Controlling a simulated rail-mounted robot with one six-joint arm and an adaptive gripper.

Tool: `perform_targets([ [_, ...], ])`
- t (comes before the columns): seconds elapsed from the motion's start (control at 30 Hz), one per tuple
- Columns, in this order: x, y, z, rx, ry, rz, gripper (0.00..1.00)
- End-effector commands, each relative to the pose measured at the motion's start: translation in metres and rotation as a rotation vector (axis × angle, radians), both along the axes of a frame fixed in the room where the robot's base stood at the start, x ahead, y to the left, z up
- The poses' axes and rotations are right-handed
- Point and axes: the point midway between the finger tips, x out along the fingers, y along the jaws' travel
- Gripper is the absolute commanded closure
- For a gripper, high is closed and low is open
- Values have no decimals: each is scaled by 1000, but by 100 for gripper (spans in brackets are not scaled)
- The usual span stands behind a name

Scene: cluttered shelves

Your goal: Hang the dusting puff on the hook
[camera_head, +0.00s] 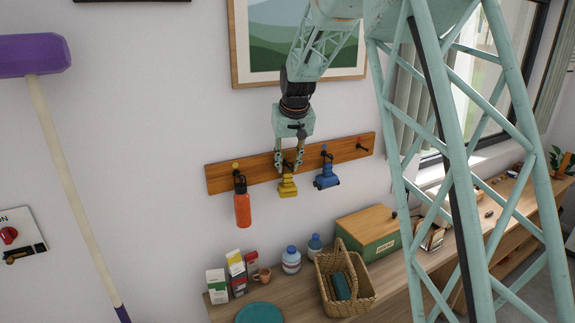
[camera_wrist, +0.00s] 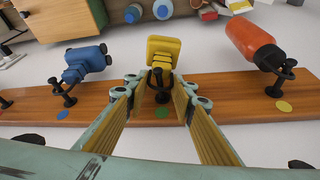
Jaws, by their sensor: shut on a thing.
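A yellow, blocky thing with a dark neck, which I take to be the dusting puff (camera_head: 287,188), is at the second hook from the left on the wooden hook rail (camera_head: 222,177). In the wrist view the puff (camera_wrist: 163,48) is just beyond my fingertips, in front of the green-dot hook (camera_wrist: 160,97). My gripper (camera_head: 289,166) reaches down to the rail; in the wrist view my gripper (camera_wrist: 157,84) has one finger on each side of the puff's neck and is shut on it. I cannot tell whether the hook bears its weight.
A red bottle (camera_head: 242,208) hangs on the hook to the left and a blue tool (camera_head: 327,178) on the hook to the right. The far-right hook (camera_head: 361,146) is empty. Below is a shelf with a wicker basket (camera_head: 325,262), a green box (camera_head: 375,245) and small bottles (camera_head: 291,262).

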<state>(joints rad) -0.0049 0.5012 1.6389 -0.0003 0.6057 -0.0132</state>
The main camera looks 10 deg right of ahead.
Motion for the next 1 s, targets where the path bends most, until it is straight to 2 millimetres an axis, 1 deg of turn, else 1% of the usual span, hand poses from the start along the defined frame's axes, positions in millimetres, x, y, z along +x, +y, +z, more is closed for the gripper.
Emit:
perform_targets([
  [0.33, 0, 0, 0, 0, 0, 0, 88],
  [0.37, 0, 0, 0, 0, 0, 0, 76],
  [0.53, 0, 0, 0, 0, 0, 0, 61],
  [0.83, 0, 0, 1, 0, -1, 0, 61],
  [1.0, -2, 0, 6, 0, -2, 0, 61],
])
